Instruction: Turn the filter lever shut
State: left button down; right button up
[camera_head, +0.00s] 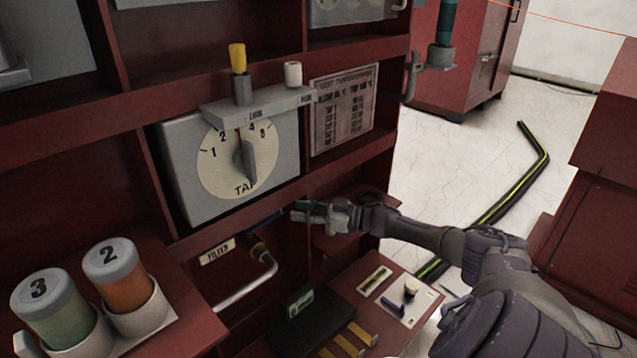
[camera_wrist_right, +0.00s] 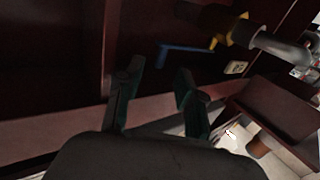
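The filter lever is a blue handle (camera_head: 264,221) on a brass valve (camera_head: 258,247), beside the FILTER label (camera_head: 217,252) in the lower bay of the red cabinet. In the right wrist view the blue lever (camera_wrist_right: 183,54) lies beyond the fingertips, joined to the yellow valve body (camera_wrist_right: 242,30). My right gripper (camera_head: 296,210) is just right of the lever in the head view. In the wrist view its fingers (camera_wrist_right: 158,80) are spread with nothing between them, and they appear apart from the lever. My left gripper is not in view.
A grey pipe (camera_head: 246,290) runs down from the valve. Above is the grey tap changer box (camera_head: 185,190) with a dial. A shelf (camera_head: 180,318) with numbered jars 2 and 3 stands at lower left. A panel (camera_head: 400,300) and dark box (camera_head: 312,320) lie below my right arm.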

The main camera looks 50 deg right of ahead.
jog(key=v, duration=0.5)
jog(key=shift+s, duration=0.15)
dwell(0.3)
